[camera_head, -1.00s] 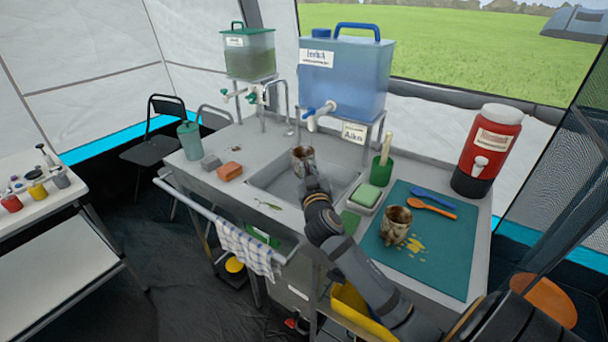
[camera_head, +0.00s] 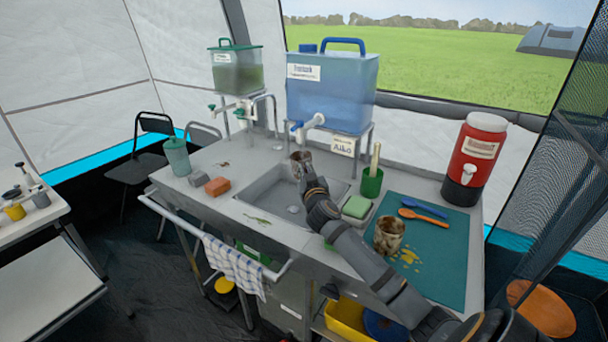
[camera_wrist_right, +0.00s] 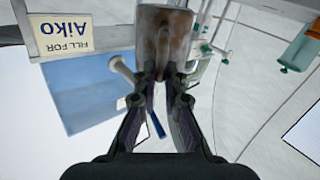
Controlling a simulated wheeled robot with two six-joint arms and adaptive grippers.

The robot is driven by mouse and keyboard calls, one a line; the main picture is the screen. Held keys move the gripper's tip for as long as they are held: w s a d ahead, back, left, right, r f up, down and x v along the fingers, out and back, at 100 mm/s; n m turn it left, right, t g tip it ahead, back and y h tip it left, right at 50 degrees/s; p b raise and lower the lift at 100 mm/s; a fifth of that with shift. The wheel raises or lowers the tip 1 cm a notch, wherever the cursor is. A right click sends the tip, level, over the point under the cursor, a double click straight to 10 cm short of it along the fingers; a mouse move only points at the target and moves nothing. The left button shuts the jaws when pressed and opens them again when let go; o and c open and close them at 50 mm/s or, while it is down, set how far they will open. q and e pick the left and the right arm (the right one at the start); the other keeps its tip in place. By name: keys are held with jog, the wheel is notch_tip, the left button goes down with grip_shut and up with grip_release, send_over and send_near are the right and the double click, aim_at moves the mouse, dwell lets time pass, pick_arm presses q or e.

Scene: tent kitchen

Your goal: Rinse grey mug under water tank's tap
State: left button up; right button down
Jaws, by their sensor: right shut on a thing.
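My right gripper (camera_head: 308,182) is shut on a grey mug with brown stains (camera_head: 299,163). It holds the mug over the back of the sink basin, below the white tap (camera_head: 308,124) of the blue water tank (camera_head: 332,92). I see no water running. In the right wrist view, which is upside down, the mug (camera_wrist_right: 165,45) is between the fingertips (camera_wrist_right: 162,78). The tank (camera_wrist_right: 80,95) shows behind it. A second stained mug (camera_head: 389,235) stands on the teal mat. My left gripper is not in view.
The sink basin (camera_head: 268,196) is in the grey counter. A green tank (camera_head: 236,70) stands at the left. A green cup with a wooden-handled brush (camera_head: 372,182), a green sponge (camera_head: 356,207) and a red dispenser (camera_head: 477,158) are at the right. A sign (camera_head: 342,146) hangs on the tank stand.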

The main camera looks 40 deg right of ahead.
jog(key=shift+s, duration=0.1)
dwell(0.5)
jog(key=shift+s+d, duration=0.4)
jog(key=shift+w+a, duration=0.15)
jog(key=shift+w, duration=0.05)
jog(key=shift+w+a, duration=0.25)
jog(key=shift+w, duration=0.05)
dwell(0.4)
jog(key=shift+s+d, duration=0.4)
jog(key=shift+s, duration=0.1)
